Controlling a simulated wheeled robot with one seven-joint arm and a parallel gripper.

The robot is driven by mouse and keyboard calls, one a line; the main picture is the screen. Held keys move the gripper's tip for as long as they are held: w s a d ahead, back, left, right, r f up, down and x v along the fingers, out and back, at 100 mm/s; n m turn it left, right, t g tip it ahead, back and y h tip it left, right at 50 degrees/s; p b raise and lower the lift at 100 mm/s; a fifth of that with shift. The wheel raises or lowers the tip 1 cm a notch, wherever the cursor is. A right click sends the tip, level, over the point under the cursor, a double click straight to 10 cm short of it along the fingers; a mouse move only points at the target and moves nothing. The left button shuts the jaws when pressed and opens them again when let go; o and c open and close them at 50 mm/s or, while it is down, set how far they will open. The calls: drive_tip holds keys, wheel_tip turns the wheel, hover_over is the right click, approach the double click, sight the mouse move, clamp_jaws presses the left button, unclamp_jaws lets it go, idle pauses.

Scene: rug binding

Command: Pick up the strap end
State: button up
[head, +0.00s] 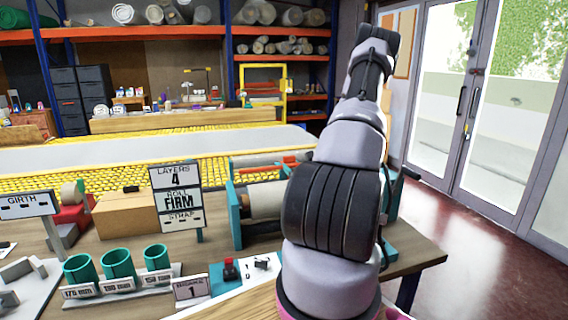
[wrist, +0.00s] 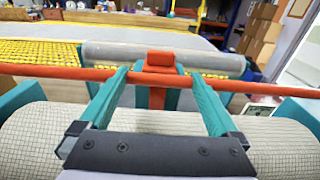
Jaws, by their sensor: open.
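In the wrist view my gripper (wrist: 160,74) has two teal fingers spread wide apart, with nothing held between them. An orange-red block (wrist: 160,60) shows between the fingertips, on or just behind a long orange-red bar (wrist: 50,71). I cannot tell for sure whether this block is the strap end, or whether the fingers touch it. A pale, grid-patterned roll (wrist: 25,135) lies below the gripper, partly hidden by it. In the head view the roll (head: 262,201) lies in a teal-ended stand (head: 236,222). My arm hides the gripper there.
The bench holds a LAYERS 4, ROLL FIRM, STRAP sign (head: 175,197), a cardboard box (head: 125,215), several green rings (head: 118,265) and a small red-and-teal device (head: 230,270). A second roller (wrist: 150,52) lies behind the bar. Floor (head: 450,225) is clear at right.

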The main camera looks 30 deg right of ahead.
sight(290, 158)
drive_tip(key=x, duration=0.7)
drive_tip(key=shift+w+d, duration=0.2)
drive_tip(key=shift+w, duration=0.15)
clamp_jaws()
